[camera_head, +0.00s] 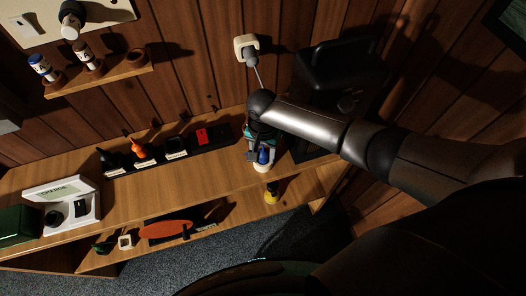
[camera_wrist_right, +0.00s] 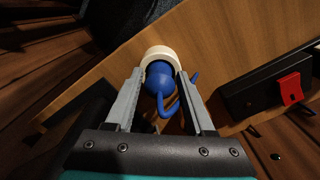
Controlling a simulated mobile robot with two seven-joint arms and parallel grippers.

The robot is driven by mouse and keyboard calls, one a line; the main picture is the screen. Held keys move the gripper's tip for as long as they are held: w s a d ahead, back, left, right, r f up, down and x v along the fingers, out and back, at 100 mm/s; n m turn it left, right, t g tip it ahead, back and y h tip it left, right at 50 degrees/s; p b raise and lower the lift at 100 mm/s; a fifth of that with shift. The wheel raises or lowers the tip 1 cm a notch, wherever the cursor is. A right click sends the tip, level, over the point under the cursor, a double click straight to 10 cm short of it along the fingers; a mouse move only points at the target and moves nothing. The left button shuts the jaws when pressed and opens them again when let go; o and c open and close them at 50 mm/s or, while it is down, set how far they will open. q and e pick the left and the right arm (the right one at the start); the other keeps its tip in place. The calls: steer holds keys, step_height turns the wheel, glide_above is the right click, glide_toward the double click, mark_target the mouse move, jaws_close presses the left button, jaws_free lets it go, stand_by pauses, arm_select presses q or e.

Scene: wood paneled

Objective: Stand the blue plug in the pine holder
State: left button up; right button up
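The blue plug (camera_head: 264,155) is at the right end of the wooden counter, below my right gripper (camera_head: 261,151). In the right wrist view the plug (camera_wrist_right: 158,80) is a rounded blue body with a curved blue tail, between the two grey fingertips of my right gripper (camera_wrist_right: 161,78). Both fingertips appear to press on its sides. A pale round ring, seemingly the pine holder (camera_wrist_right: 156,51), lies just beyond the plug; it also shows in the head view (camera_head: 264,167). The plug hides part of the ring, so its seating depth cannot be told. My left gripper is not in view.
A black rack (camera_head: 188,156) with several items, one of them red, stands left of the gripper. A white charge tray (camera_head: 62,205) and a green box (camera_head: 19,226) are further left.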

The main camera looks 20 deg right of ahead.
mark_target(263, 152)
steer(key=shift+o, duration=1.3)
step_height(263, 152, up, 15)
steer(key=p, duration=0.1)
steer(key=shift+r+p, duration=0.15)
steer(key=shift+p, duration=0.2)
